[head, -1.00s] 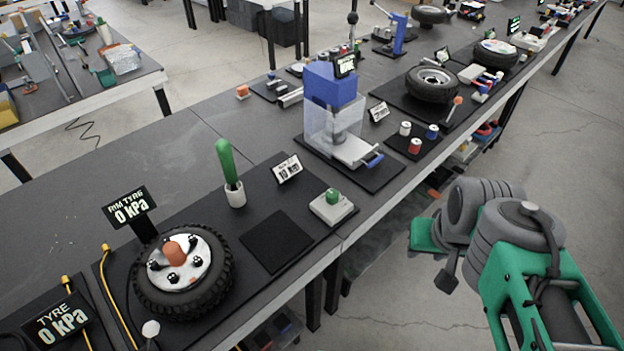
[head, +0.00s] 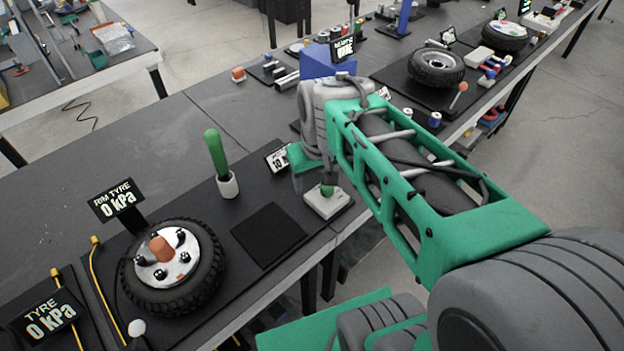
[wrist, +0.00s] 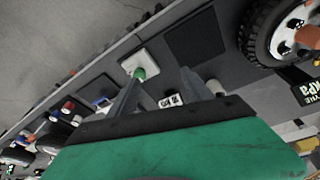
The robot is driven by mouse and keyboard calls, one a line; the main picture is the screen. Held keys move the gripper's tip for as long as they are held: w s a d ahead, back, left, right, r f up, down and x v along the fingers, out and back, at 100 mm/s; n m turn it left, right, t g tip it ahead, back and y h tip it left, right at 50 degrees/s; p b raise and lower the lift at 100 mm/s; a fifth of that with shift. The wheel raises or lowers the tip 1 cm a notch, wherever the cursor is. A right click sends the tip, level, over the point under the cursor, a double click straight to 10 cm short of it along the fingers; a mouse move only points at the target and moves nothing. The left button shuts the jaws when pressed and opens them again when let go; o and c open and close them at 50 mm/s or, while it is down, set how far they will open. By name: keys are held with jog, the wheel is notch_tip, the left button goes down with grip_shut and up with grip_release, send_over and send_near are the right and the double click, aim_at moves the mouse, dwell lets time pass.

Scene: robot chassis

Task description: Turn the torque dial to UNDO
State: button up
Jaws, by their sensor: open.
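The dial is a green knob (head: 327,190) on a white square base (head: 341,206) near the bench's front edge. In the wrist view the knob (wrist: 140,73) shows at the tip of the left finger, on its white base (wrist: 130,58). My gripper (wrist: 160,76) is open, its two grey fingers apart and nothing held between them. In the head view it hangs over the dial, partly hidden by my arm. I cannot tell whether a finger touches the knob. No UNDO mark is readable. A small sign (head: 276,158) reading 10 stands behind, partly covered.
A green-handled tool (head: 216,152) stands upright in a white cup left of the dial. A tyre (head: 172,270) with a bolted rim lies further left, beside a bare dark pad (head: 268,235). A blue-topped machine (head: 318,62) stands behind my arm.

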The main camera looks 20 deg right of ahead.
jog(key=w+d+f+g, duration=0.2)
jog(key=w+d+f, duration=0.3)
jog(key=w, duration=0.3)
jog(key=n, duration=0.1)
send_near(327, 189)
jog(key=shift+w+d+f+g, duration=0.1)
jog(key=shift+w+f+g, duration=0.1)
jog(key=shift+w, duration=0.2)
jog(key=shift+w+d+f+g, duration=0.15)
jog(key=shift+w+f+g, duration=0.05)
jog(key=shift+w, duration=0.25)
notch_tip(327, 189, down, 8)
jog(key=shift+w+d+f+p, duration=0.1)
jog(key=shift+d+p, duration=0.05)
jog(key=shift+p, duration=0.8)
grip_shut()
